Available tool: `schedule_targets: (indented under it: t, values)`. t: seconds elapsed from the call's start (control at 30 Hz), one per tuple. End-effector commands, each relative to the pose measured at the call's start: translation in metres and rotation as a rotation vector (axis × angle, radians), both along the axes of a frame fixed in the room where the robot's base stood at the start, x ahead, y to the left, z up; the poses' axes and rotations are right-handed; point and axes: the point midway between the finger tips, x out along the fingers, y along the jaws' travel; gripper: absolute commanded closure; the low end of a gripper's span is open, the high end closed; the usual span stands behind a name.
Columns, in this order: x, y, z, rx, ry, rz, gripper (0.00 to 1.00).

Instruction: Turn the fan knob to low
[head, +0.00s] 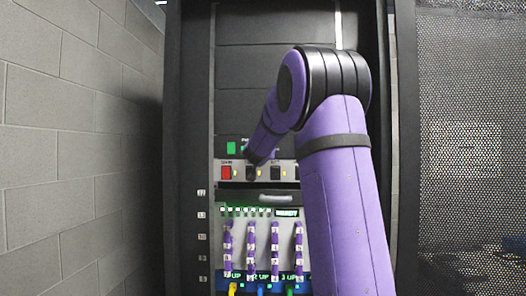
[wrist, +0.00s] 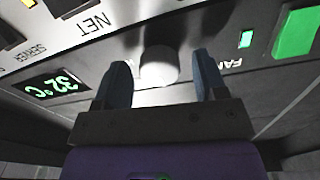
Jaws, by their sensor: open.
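My gripper (wrist: 161,75) is open, with one dark finger on each side of the knob. A small gap seems to show between each finger and the knob; contact is hard to judge. I see no pointer mark on the knob, so its setting cannot be told. In the head view my arm covers the knob and the fingertips.
A green button (wrist: 296,32) and a small lit green lamp (wrist: 246,38) sit right of the knob in the wrist view. A 32°C display (wrist: 55,86) is to the left. The head view shows a red switch (head: 226,172) and a drive row (head: 252,250) below.

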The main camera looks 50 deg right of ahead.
Motion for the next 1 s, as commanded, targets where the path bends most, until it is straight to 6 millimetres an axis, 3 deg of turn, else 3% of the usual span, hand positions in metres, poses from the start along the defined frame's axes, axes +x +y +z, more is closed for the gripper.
schedule_targets:
  t: [0.6, 1.0]
  values:
    - [-0.059, 0.074, -0.003, 0.0, 0.0, 0.001, 0.35]
    - [-0.065, 0.082, -0.004, 0.001, 0.001, 0.0, 0.35]
